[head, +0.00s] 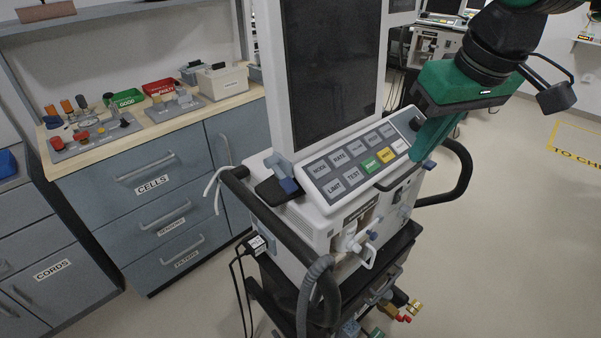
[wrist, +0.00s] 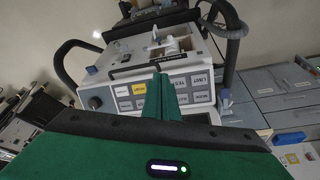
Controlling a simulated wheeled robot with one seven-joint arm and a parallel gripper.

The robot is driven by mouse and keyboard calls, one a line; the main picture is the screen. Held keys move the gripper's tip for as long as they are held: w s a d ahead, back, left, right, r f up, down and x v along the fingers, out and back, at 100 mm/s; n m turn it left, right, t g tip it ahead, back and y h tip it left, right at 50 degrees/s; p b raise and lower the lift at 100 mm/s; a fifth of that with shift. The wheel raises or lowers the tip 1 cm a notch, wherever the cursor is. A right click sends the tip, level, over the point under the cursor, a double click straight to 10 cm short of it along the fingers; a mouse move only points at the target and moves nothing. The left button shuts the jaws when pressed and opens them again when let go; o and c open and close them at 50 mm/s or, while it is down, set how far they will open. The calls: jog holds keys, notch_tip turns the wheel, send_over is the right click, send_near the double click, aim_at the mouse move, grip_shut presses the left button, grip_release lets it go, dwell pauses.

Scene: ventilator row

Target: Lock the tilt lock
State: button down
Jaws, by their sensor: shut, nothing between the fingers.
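The ventilator (head: 318,225) stands in the middle of the head view, with a tall dark screen (head: 330,65) above its sloping key panel (head: 355,160). A blue lever (head: 284,180) on a dark mount sits at the screen's lower left; it looks like the tilt lock, though no label on it is readable. A blue piece at the panel's edge in the wrist view (wrist: 225,97) appears to be the same lever. My gripper (head: 418,155) is shut and empty, over the panel's right end and well apart from the lever. Its green fingers show in the wrist view (wrist: 160,82).
A black rail (head: 285,232) and a grey hose (head: 312,285) flank the ventilator's left and front. A dark knob (head: 416,123) is close to my gripper. A counter (head: 150,130) with trays and drawers stands at left. The floor at right (head: 520,230) is clear.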

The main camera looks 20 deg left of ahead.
jog(key=s+a+r+n+y, duration=0.15)
jog(key=s+a, duration=0.25)
jog(key=a, duration=0.4)
jog(key=s+a+r+n, duration=0.3)
jog(key=a, duration=0.4)
send_near(290, 185)
jog(key=shift+y, duration=0.25)
jog(key=x, duration=0.6)
jog(key=shift+w+d+f, duration=0.1)
jog(key=shift+w+f, duration=0.05)
jog(key=shift+f, duration=0.15)
jog(key=shift+g, duration=0.3)
